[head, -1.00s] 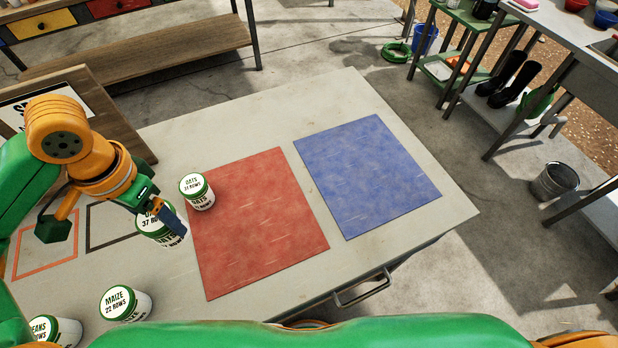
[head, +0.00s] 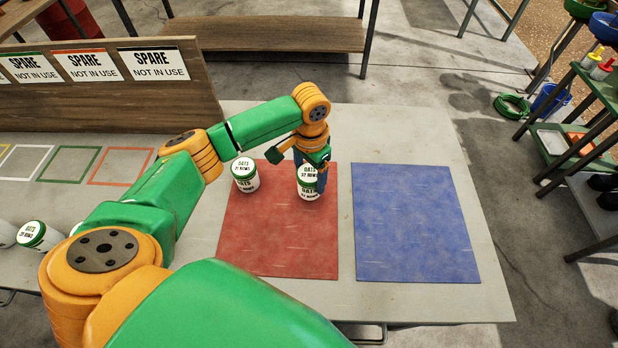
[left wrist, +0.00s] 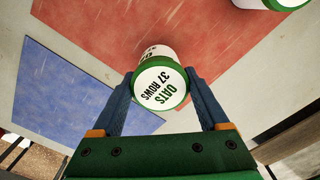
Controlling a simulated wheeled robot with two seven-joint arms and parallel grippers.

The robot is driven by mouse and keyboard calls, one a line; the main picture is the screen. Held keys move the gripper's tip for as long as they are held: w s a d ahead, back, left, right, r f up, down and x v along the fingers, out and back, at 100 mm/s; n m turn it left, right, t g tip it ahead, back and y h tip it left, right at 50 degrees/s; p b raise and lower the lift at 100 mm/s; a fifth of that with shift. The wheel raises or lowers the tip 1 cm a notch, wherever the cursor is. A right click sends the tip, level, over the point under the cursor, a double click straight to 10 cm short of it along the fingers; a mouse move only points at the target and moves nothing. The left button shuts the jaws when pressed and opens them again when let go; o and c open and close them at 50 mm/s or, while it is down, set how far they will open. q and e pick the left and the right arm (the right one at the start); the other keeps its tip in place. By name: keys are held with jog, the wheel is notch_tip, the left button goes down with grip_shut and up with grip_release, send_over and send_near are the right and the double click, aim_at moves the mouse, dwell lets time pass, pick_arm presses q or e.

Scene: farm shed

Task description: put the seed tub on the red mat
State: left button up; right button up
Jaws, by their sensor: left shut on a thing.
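My left gripper (head: 308,172) is shut on a white seed tub (head: 309,191) with a green-rimmed lid that reads "OATS 37 ROWS". The tub is over the right part of the red mat (head: 280,250); I cannot tell whether its base touches the mat. In the left wrist view the same tub (left wrist: 160,85) sits between the blue fingers. A second oats tub (head: 245,176), whose lid seems to read 31 rows, stands at the red mat's far left corner. My right gripper is out of view.
A blue mat (head: 415,225) lies bare to the right of the red mat. More tubs, one of them green-lidded (head: 38,236), stand at the left. A wooden board (head: 110,95) with "SPARE NOT IN USE" signs stands behind coloured outlines on the table.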

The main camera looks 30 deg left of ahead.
pick_arm(q)
jog(key=shift+s+a+f, duration=0.1)
jog(key=shift+f, duration=0.5)
jog(key=shift+s+a+f, duration=0.1)
jog(key=shift+f, duration=0.45)
jog(key=shift+w, duration=0.1)
jog(key=o, duration=1.4)
jog(key=shift+d+f, duration=0.1)
notch_tip(320, 180, up, 12)
jog(key=shift+r+b, duration=0.15)
jog(key=shift+b, duration=0.15)
